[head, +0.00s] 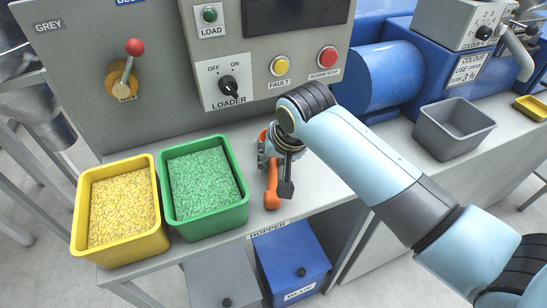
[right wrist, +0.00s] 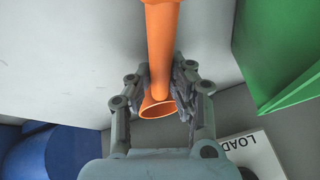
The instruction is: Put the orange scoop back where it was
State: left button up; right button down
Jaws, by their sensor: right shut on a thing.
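The orange scoop (head: 271,190) is at the front edge of the bench, just right of the green bin, partly hidden by my right gripper (head: 275,166). In the right wrist view, my right gripper (right wrist: 164,88) is shut on the orange scoop (right wrist: 161,45), with a finger on each side. A long orange shaft runs up out of that picture, and a flared hollow end sits between the fingers. I cannot tell whether the scoop touches the bench. My left gripper is not in view.
A yellow bin (head: 78,220) and a green bin (head: 243,208), both full of pellets, stand left of the scoop. The grey loader panel (head: 80,80) rises behind. An empty grey tub (head: 447,143) stands right. A blue box (head: 292,262) sits below.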

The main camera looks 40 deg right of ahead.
jog(key=shift+f, duration=0.2)
jog(key=c, duration=1.2)
grip_release()
jog(key=shift+o, duration=0.2)
jog(key=v, duration=1.2)
jog(key=shift+s, duration=0.15)
